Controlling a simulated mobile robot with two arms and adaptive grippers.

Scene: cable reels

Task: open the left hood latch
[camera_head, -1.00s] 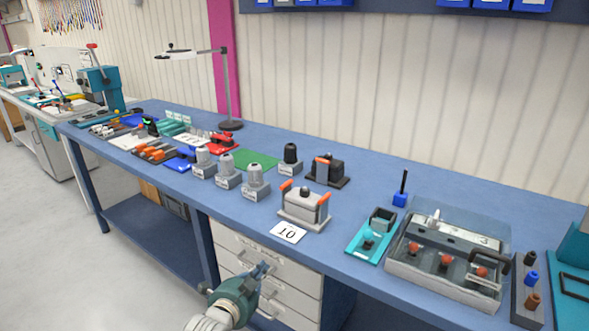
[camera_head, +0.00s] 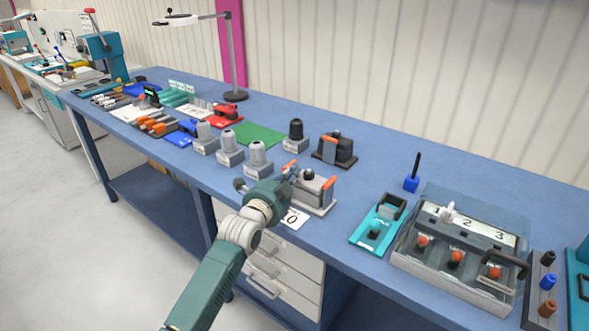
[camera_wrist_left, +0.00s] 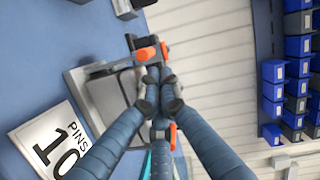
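The grey connector hood (camera_head: 312,190) sits on the blue bench behind the "10" card (camera_head: 294,217). Its orange right latch (camera_head: 328,184) is clear in the head view. The left latch is mostly covered by my gripper there; it shows as an orange piece (camera_wrist_left: 146,54) in the left wrist view. My left gripper (camera_head: 291,170) is at the hood's left end. In the wrist view, its blue-grey fingers (camera_wrist_left: 158,76) converge with tips close together just at the left latch. I cannot tell whether they touch it. My right gripper is out of view.
Several grey hoods (camera_head: 258,158) stand to the left. A black hood with an orange lever (camera_head: 335,149) stands behind. To the right are a teal fixture (camera_head: 377,231) and a clear-covered box with red knobs (camera_head: 455,255). Bare bench lies between hood and teal fixture.

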